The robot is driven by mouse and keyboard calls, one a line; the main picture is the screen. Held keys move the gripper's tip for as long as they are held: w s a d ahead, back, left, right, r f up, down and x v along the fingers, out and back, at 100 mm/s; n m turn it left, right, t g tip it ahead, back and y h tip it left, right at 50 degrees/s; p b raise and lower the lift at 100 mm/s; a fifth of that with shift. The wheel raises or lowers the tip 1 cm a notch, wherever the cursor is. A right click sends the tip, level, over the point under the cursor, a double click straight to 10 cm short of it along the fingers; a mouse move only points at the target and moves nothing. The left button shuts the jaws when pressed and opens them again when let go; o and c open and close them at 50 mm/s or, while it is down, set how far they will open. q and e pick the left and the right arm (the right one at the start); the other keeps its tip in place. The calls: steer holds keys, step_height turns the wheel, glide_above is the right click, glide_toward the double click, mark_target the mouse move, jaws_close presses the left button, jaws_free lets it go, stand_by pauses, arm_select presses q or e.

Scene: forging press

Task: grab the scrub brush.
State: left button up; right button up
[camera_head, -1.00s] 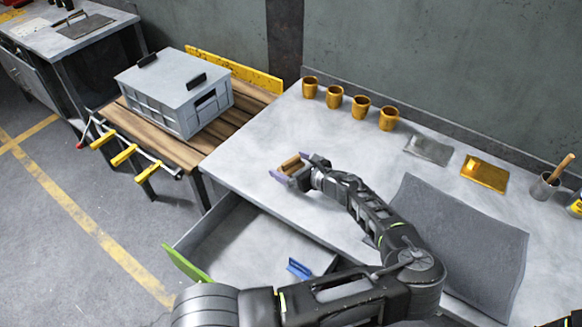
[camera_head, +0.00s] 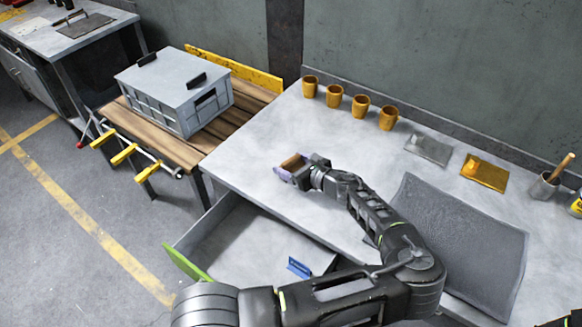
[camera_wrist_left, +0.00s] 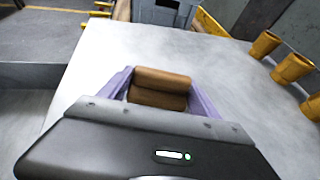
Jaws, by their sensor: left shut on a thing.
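The scrub brush (camera_head: 292,161) is a small brown wooden block near the left end of the grey workbench. My left gripper (camera_head: 287,167), with purple fingers, is shut on it. In the left wrist view the brush (camera_wrist_left: 160,86) sits between the two purple fingers (camera_wrist_left: 158,92), one on each side. Its underside is hidden, and I cannot tell whether it touches the bench top. My right gripper is not in view.
An open drawer (camera_head: 225,245) holds a blue item (camera_head: 299,268). A grey crate (camera_head: 175,95) stands on a wooden side table.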

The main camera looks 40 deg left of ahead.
mark_target(291, 159)
arm_select(q)
steer(key=c, duration=0.4)
steer(key=shift+o, duration=0.2)
steer(key=shift+r, duration=0.1)
step_height(291, 159, up, 10)
steer(key=shift+f+b, duration=0.1)
steer(key=shift+b, duration=0.75)
